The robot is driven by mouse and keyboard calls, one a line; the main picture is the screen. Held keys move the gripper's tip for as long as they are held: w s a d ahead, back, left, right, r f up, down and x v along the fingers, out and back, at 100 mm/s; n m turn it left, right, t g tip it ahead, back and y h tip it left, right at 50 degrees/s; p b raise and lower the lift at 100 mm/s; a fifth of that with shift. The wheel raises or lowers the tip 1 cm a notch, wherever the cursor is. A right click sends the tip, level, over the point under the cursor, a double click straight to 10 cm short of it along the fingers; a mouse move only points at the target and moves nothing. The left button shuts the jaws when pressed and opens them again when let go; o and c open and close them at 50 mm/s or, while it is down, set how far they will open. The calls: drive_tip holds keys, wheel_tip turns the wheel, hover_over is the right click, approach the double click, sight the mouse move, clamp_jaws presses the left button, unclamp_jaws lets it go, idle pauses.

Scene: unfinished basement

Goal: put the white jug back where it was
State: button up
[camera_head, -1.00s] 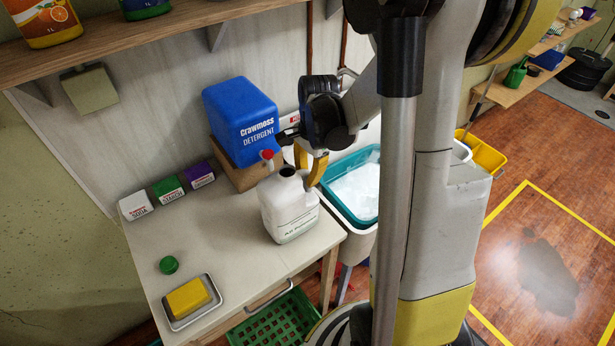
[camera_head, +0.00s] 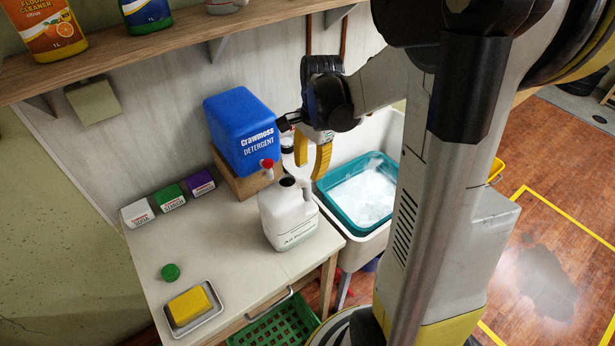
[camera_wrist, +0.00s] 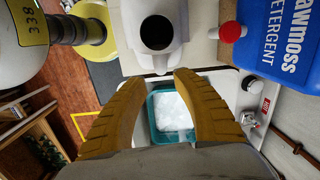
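The white jug (camera_head: 287,218) stands upright on the pale worktop (camera_head: 225,250), in front of the blue detergent container. Its dark open mouth faces up, and it also shows in the wrist view (camera_wrist: 157,35). My gripper (camera_head: 312,160) is above and slightly right of the jug, its yellow fingers pointing down. In the wrist view, my gripper (camera_wrist: 155,78) has its fingers spread with a clear gap between them. Nothing is held, and the jug lies beyond the fingertips. A green cap (camera_head: 170,272) lies on the worktop to the left.
The blue detergent container (camera_head: 242,133) with a red cap (camera_head: 267,163) rests on a wooden block behind the jug. A teal basin (camera_head: 342,212) is on the right. A yellow sponge (camera_head: 188,306) on a tray and several small boxes (camera_head: 172,197) stand left. A shelf (camera_head: 160,52) hangs above.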

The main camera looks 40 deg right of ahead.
drive_tip(key=s+a+r+n+t, duration=0.3)
drive_tip(key=a+r+n, duration=0.3)
drive_tip(key=a+n, duration=0.2)
drive_tip(key=s+a+r+n+t, duration=0.3)
drive_tip(key=s+a+r+n, duration=0.2)
drive_tip(key=a+n, duration=0.2)
drive_tip(key=shift+s+a+r+n+t+h+p, duration=0.35)
drive_tip(key=shift+r+n+t+h+p, duration=0.05)
drive_tip(key=shift+n, duration=0.7)
